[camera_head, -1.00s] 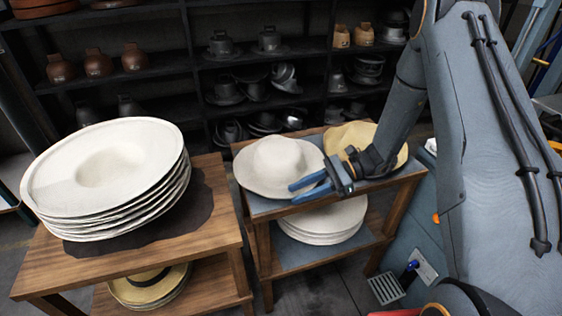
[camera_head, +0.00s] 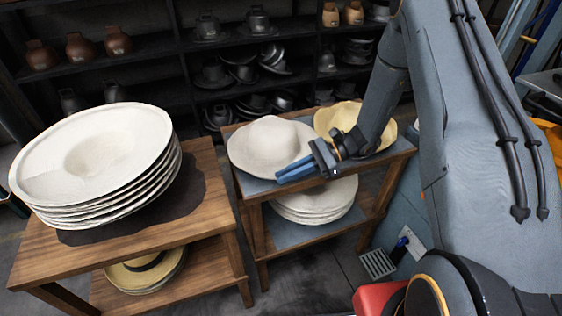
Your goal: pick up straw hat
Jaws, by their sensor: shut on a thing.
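A pale cream straw hat (camera_head: 266,142) with a rounded crown and wide brim is on the top of the right wooden stand (camera_head: 232,172). My gripper (camera_head: 285,173), with blue fingers, is at the near right edge of its brim and is shut on that brim. The fingers hide part of the brim, and I cannot tell whether the hat is lifted off the surface. A yellow straw hat (camera_head: 342,116) is behind my wrist on the same stand, partly hidden by my arm.
A tall stack of pale hat blanks (camera_head: 95,150) stands on the left wooden table (camera_head: 205,210). More pale blanks (camera_head: 318,200) lie on the right stand's lower shelf. A banded yellow hat (camera_head: 145,272) is low left. Dark shelves (camera_head: 160,50) with hat forms are behind.

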